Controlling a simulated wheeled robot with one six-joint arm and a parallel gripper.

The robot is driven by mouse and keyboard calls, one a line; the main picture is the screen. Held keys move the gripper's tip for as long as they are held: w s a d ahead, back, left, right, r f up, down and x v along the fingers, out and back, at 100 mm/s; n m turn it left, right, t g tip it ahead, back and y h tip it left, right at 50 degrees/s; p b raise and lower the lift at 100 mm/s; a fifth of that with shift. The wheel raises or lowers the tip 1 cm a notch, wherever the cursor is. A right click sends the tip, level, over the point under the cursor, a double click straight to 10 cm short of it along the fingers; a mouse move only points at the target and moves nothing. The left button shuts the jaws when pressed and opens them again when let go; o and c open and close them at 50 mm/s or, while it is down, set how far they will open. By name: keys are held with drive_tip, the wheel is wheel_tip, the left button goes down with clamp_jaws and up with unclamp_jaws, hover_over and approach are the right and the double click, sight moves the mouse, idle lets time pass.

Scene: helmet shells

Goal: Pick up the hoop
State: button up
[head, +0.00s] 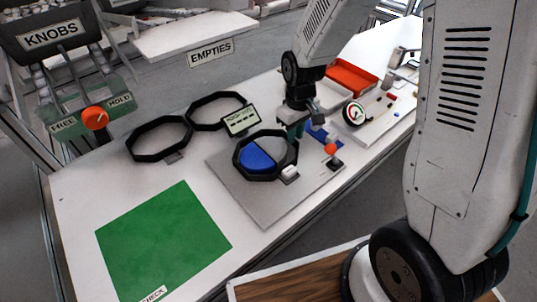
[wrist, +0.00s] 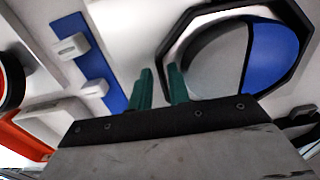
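A black octagonal hoop (head: 262,177) lies on a grey plate (head: 252,211) in the head view. It surrounds a round piece that is half blue (head: 256,156) and half grey. In the wrist view the hoop (wrist: 172,44) is at upper right. My gripper (head: 297,130) is over the hoop's far right side in the head view. In the wrist view its two teal fingers (wrist: 160,70) stand apart with a gap between them. The right finger overlaps the hoop's near left edge; I cannot tell whether they touch. Two more empty black hoops (head: 160,156) (head: 190,112) lie farther left.
A small display (head: 241,121) stands behind the plate. A white block (head: 290,172) and a red knob (head: 331,149) are at its right. A blue strip (wrist: 95,58), dial gauge (head: 354,113) and red tray (head: 352,79) lie beyond. The green mat (head: 163,243) is clear.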

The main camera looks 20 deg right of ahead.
drive_tip(key=shift+f, duration=0.8)
clamp_jaws()
drive_tip(key=shift+r, duration=0.1)
